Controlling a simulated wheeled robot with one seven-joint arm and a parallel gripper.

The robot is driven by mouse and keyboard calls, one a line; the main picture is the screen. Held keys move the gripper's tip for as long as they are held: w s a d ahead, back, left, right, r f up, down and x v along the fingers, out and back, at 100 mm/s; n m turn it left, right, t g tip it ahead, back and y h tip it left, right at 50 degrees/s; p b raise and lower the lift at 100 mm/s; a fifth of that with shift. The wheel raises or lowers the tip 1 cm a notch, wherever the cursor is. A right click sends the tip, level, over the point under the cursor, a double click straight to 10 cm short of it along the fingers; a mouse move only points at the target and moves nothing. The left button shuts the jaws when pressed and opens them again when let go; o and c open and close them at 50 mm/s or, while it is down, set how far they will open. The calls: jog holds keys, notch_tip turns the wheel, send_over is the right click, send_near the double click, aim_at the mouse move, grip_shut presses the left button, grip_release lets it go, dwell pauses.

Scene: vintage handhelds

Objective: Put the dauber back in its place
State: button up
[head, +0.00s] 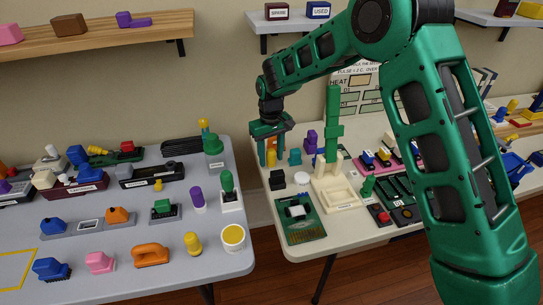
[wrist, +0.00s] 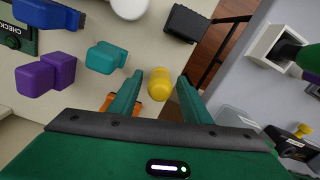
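No label marks which piece is the dauber. A small yellow rounded piece (wrist: 159,85) shows between the fingers of my gripper (wrist: 160,80) in the wrist view, with clear gaps on both sides. My gripper is open and points down over the back left corner of the cream table; it also shows in the head view (head: 271,163), with the yellow piece (head: 271,157) between its fingers. An orange piece (wrist: 110,102) is partly hidden behind one finger. A green-handled piece stands in a white square holder (head: 232,205) on the grey table.
Near the gripper are a teal piece (head: 295,157), purple blocks (head: 310,142), a black block (head: 277,180) and a white round piece (head: 302,178). A gap separates the cream table from the grey table (head: 130,275). A shelf (head: 270,29) hangs above.

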notch_tip(320, 180, up, 12)
jog(key=shift+r, duration=0.1)
dwell(0.5)
